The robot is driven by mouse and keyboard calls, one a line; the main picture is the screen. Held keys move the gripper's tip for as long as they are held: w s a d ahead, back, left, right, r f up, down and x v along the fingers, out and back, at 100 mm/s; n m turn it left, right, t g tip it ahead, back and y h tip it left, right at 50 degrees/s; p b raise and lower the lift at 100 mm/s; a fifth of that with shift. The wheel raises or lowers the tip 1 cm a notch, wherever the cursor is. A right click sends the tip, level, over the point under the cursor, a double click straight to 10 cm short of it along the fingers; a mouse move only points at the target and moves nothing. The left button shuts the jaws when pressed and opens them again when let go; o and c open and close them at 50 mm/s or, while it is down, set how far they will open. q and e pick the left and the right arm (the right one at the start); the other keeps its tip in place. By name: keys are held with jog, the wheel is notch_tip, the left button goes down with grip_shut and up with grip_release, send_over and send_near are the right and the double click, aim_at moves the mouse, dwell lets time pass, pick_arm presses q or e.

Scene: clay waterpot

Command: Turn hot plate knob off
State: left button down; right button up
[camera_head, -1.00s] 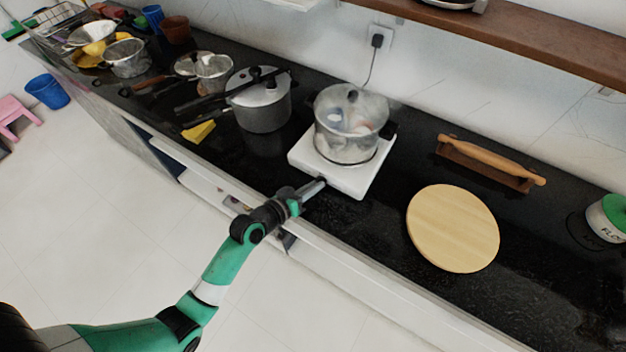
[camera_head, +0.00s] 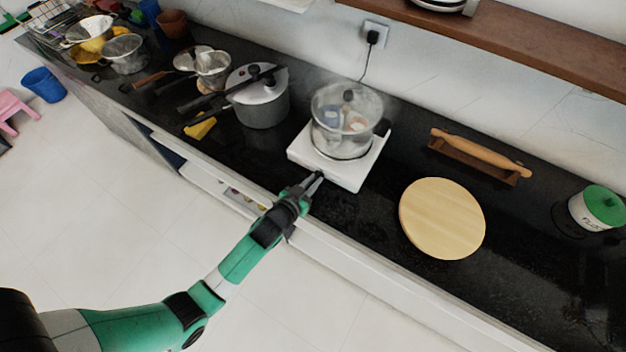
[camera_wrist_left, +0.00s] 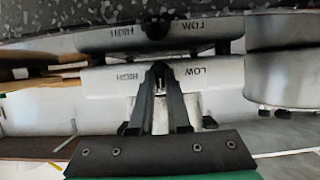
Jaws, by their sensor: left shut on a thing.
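The white hot plate (camera_head: 345,174) stands on the black counter with a steaming glass-lidded pot (camera_head: 346,115) on it. My left gripper (camera_head: 317,179) reaches the hot plate's front edge. In the left wrist view the picture is upside down, and the hot plate's front face (camera_wrist_left: 225,75) shows HIGH and LOW marks. There my left gripper (camera_wrist_left: 160,75) is shut on the knob between these marks. The fingers hide the knob itself, so its setting cannot be read. A dark knob shows in the reflection on the counter. My right gripper is out of view.
A pressure cooker (camera_head: 262,100) stands left of the hot plate. A round wooden board (camera_head: 442,218) and a rolling pin (camera_head: 480,152) on its holder lie to the right. A yellow cloth (camera_head: 200,129) lies near the front edge. A cord runs to the wall socket (camera_head: 375,36).

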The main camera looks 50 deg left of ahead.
pick_arm(q)
jog(key=c, duration=1.2)
grip_release()
jog(key=shift+o, duration=0.2)
jog(key=shift+s+d+r, duration=0.15)
jog(key=shift+s+r, duration=0.05)
jog(key=shift+s, duration=0.1)
jog(key=p+v, duration=0.3)
jog(key=v, duration=0.8)
jog(key=shift+f, duration=0.1)
